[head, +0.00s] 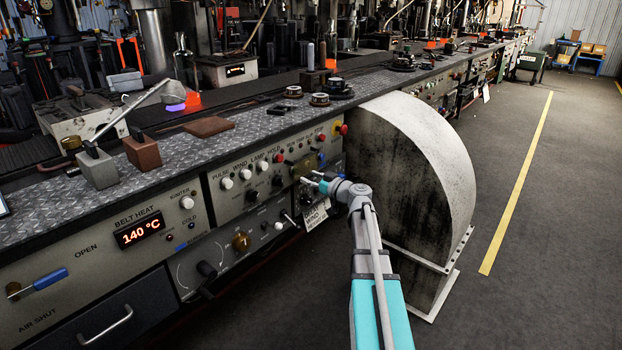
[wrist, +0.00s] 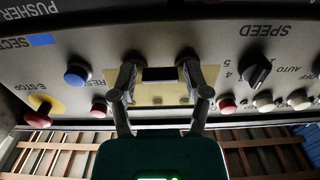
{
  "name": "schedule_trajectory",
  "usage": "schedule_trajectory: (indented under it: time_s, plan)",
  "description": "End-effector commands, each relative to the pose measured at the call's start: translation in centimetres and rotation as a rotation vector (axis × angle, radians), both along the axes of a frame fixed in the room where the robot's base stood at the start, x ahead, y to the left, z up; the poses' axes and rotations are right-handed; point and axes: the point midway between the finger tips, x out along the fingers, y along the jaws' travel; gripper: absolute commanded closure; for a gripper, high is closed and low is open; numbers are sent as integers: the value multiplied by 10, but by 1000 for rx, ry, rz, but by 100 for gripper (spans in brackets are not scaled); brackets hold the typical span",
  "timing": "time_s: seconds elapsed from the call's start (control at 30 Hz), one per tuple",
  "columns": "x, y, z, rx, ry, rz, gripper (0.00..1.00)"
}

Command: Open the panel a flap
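A brass-coloured plate (wrist: 160,96) sits on the grey control panel (wrist: 215,50), which appears upside down in the wrist view. A small dark rectangle (wrist: 160,74) shows at the plate between my fingertips; I cannot tell whether it is a flap or an opening. My gripper (wrist: 158,70) is open, its fingers apart, one near each side of the plate. I cannot tell whether they touch it. In the head view my gripper (head: 308,181) is close to the panel (head: 232,206), and the plate is partly visible (head: 303,165) behind it.
A red emergency-stop button with a yellow ring (wrist: 42,108), a blue button (wrist: 77,75) and a black speed knob (wrist: 258,70) lie around the plate. A large curved grey housing (head: 405,150) stands right of my gripper. The floor farther right is clear.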

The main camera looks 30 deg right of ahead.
Motion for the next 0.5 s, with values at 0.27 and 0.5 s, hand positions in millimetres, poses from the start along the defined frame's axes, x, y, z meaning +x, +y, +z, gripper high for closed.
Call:
schedule_trajectory:
  time_s: [0.27, 0.5]
  plan:
    - [2, 0, 0, 0, 0, 1, 100]
    - [2, 0, 0, 0, 0, 1, 100]
